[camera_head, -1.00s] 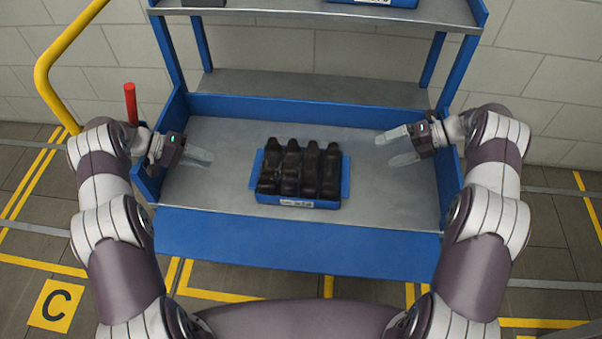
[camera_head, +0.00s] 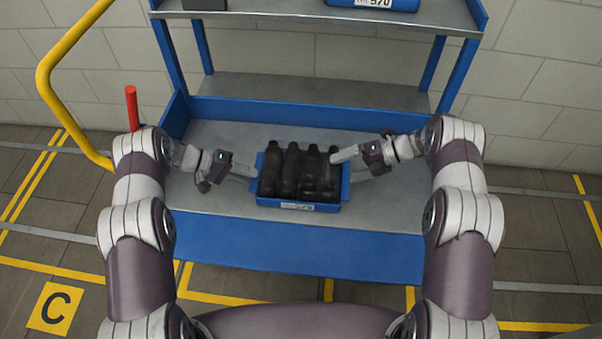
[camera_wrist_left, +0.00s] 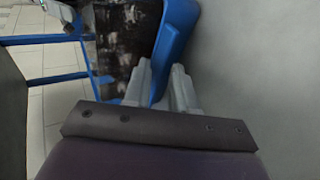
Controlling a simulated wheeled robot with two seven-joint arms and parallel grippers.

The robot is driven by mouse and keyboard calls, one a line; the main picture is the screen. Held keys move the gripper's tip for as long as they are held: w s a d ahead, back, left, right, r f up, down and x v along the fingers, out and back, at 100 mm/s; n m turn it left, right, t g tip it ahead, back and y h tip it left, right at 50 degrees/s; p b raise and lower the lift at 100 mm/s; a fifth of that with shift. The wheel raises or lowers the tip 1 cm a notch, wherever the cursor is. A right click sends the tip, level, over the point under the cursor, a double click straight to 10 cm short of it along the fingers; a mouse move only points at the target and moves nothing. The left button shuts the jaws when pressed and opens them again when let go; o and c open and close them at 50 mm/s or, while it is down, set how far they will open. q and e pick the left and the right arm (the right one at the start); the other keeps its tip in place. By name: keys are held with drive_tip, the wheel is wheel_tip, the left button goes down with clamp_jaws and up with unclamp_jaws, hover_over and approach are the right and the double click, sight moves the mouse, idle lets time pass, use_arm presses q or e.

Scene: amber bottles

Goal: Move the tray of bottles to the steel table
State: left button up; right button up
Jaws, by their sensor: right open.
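The blue tray (camera_head: 345,184) holds several dark bottles (camera_head: 291,170) standing in a row. It rests on the grey lower deck of a blue rack. My left gripper (camera_head: 247,171) is at the tray's left end; in the left wrist view its two fingers (camera_wrist_left: 162,85) sit on either side of the tray's blue edge (camera_wrist_left: 178,35), close together. Whether they press on it I cannot tell. My right gripper (camera_head: 348,166) is open at the tray's right end, with one finger over the tray's edge near the rightmost bottle. I cannot make out a separate steel table.
The rack's upper shelf (camera_head: 300,12) overhangs the back and carries another blue tray (camera_head: 400,5). A red post (camera_head: 132,108) and yellow rail (camera_head: 45,85) stand at the left. The grey deck (camera_head: 215,200) is bare around the tray.

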use_arm(q)
drive_tip(key=c, duration=0.3)
use_arm(e)
drive_tip(key=c, duration=0.3)
use_arm(q)
clamp_jaws()
use_arm(e)
drive_tip(key=c, duration=1.5)
use_arm(q)
drive_tip(key=shift+r, duration=0.1)
use_arm(e)
drive_tip(key=shift+o, duration=0.2)
drive_tip(key=shift+w+r, duration=0.1)
